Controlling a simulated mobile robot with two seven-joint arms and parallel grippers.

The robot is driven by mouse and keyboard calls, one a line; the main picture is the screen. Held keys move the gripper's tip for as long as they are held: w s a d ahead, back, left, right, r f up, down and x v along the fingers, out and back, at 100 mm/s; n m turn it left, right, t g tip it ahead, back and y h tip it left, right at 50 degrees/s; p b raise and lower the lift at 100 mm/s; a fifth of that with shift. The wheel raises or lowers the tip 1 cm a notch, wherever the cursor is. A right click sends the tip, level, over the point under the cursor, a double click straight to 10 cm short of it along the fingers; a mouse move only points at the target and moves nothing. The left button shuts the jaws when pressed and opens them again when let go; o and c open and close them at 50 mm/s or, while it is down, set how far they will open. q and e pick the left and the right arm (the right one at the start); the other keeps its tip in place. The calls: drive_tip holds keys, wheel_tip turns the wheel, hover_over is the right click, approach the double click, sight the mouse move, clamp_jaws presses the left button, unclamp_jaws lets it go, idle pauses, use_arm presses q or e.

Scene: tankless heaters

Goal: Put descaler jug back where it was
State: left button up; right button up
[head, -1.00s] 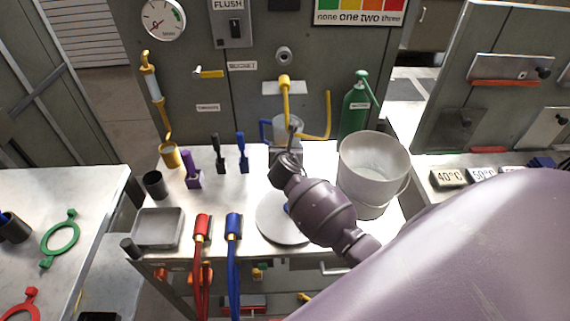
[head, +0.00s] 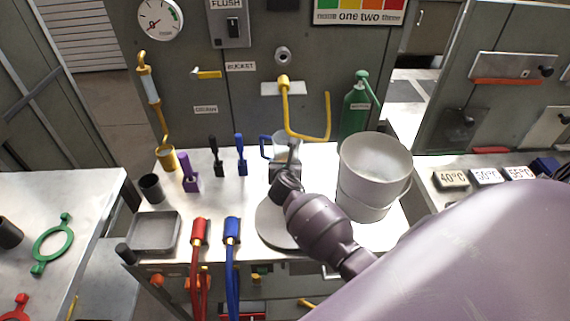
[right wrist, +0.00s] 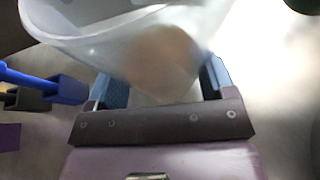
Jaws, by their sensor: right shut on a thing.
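The descaler jug (head: 281,143) is a small translucent vessel with a blue handle, at the back middle of the bench in the head view. My right gripper (head: 286,170) is shut on it from the front. In the right wrist view the jug (right wrist: 160,45) fills the space between the two blue fingers (right wrist: 160,85), with a blurred brownish patch showing through its wall. The gripper hides the jug's lower part in the head view, so I cannot tell whether it touches the bench. My left gripper is not in view.
A large grey bucket (head: 374,175) stands close right of the jug. A round grey plate (head: 270,225) lies in front. Blue (head: 241,158), black (head: 216,160) and purple (head: 189,175) handled items stand left. A yellow pipe (head: 327,115) hangs behind, near a green bottle (head: 355,112).

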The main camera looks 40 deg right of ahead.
drive_tip(key=o, duration=1.1)
drive_tip(key=shift+o, duration=0.2)
drive_tip(key=shift+r, duration=0.2)
drive_tip(key=p+v, duration=0.2)
drive_tip(key=v, duration=1)
drive_tip(key=shift+f, duration=0.1)
drive_tip(key=shift+a, duration=0.1)
